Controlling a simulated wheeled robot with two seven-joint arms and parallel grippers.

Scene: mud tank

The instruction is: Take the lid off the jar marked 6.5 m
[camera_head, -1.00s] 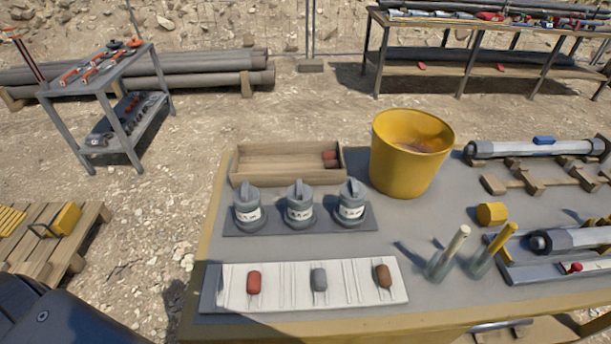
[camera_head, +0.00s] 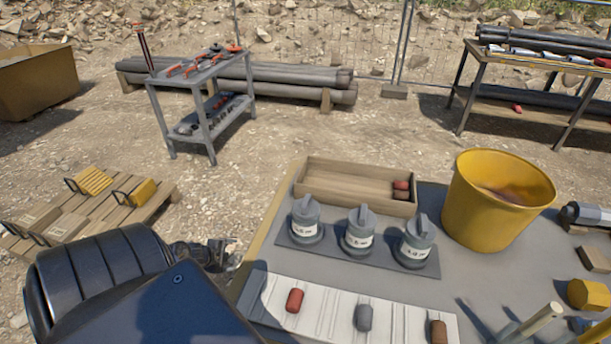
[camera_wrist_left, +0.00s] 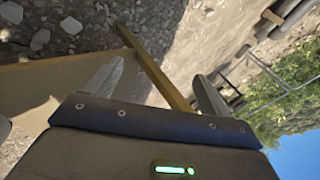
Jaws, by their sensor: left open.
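Three grey jars with white labels stand in a row on a dark tray (camera_head: 295,246): a left jar (camera_head: 306,222), a middle jar (camera_head: 359,236) and a right jar (camera_head: 415,248). Each has a grey lid with an upright handle ridge. The label writing is too small to read, so I cannot tell which jar is 6.5 m. My left gripper (camera_head: 225,255) is at the table's left edge, left of the jars and apart from them. Its fingers are spread and empty in the left wrist view (camera_wrist_left: 157,88). My right gripper is out of view.
A wooden box (camera_head: 350,190) stands behind the jars. A yellow bucket (camera_head: 490,215) is to their right. In front lies a white core tray (camera_head: 335,308) with red, grey and brown pieces. Upright rods stand at the right front. A pallet (camera_head: 90,205) is on the ground left.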

